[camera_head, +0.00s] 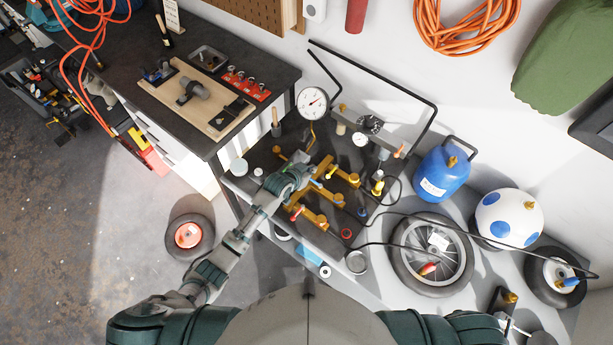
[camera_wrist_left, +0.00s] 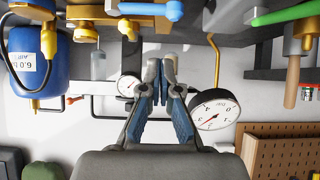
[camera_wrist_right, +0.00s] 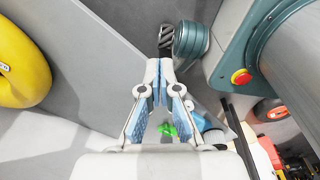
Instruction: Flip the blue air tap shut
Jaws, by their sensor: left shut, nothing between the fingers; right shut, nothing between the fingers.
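In the head view, the brass manifold (camera_head: 322,202) lies on the dark bench with small coloured taps on it. A blue tap lever (camera_head: 331,172) sits near its upper end, close beside my left gripper (camera_head: 312,170). In the left wrist view, a blue lever (camera_wrist_left: 145,8) lies crosswise at the top edge, beyond the left fingertips (camera_wrist_left: 160,66); I cannot tell whether they touch it. The left fingers are shut and empty. My right gripper (camera_wrist_right: 166,66) is shut and empty in the right wrist view, away from the manifold.
A pressure gauge (camera_head: 312,103) stands behind the manifold. A green lever (camera_wrist_left: 292,14) and a blue tank (camera_wrist_left: 38,62) show in the left wrist view. To the right in the head view are a blue tank (camera_head: 444,174), a wheel (camera_head: 408,268) and a spotted ball (camera_head: 508,218).

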